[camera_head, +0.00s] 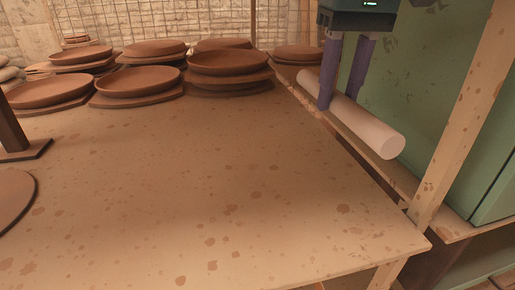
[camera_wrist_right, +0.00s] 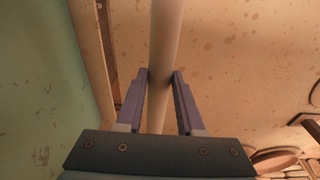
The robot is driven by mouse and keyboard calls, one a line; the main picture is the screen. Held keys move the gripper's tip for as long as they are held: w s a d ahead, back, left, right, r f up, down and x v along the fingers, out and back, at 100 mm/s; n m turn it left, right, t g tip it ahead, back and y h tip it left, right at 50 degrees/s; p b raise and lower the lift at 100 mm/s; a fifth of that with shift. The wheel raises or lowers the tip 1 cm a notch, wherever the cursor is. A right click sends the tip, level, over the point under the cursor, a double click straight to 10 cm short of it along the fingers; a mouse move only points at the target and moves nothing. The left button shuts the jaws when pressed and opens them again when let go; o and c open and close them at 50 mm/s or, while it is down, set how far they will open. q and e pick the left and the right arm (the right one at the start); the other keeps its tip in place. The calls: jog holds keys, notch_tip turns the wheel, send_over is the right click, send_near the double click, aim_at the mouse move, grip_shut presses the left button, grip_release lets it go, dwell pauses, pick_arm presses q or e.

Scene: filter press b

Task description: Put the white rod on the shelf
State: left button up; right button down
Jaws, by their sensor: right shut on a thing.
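The white rod (camera_head: 368,128) is a smooth pale cylinder near the right edge of the table in the head view, lying roughly level with one end toward me. My right gripper (camera_head: 340,100) is shut on it, one purple finger on each side. In the right wrist view the rod (camera_wrist_right: 164,50) runs up between the two fingers of my right gripper (camera_wrist_right: 160,78). The rod appears held above the gap between the table and the shelf unit. The shelf (camera_head: 458,228) is a spotted wooden board at the right, beside a post. My left gripper is not in view.
The spotted table (camera_head: 220,200) is clear in its middle and front. Several brown clay plates (camera_head: 140,82) on boards stand along its back. A wooden post (camera_head: 465,115) and a green panel (camera_head: 415,85) stand close on the right. A dark upright stand (camera_head: 14,135) is at the left.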

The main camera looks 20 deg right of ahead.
jog(key=b, duration=0.6)
send_over(320, 188)
jog(key=f, duration=0.9)
jog(key=shift+s+f, duration=0.25)
jog(key=shift+f, duration=0.05)
notch_tip(320, 188, down, 5)
jog(key=b, duration=0.3)
jog(key=shift+r, duration=0.15)
jog(key=shift+f, duration=0.2)
jog(key=shift+r, duration=0.2)
jog(key=shift+w+f, duration=0.1)
jog(key=shift+f, duration=0.1)
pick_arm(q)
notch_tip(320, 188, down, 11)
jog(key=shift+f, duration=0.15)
pick_arm(e)
jog(key=c, duration=0.5)
grip_release()
jog(key=shift+r, duration=0.1)
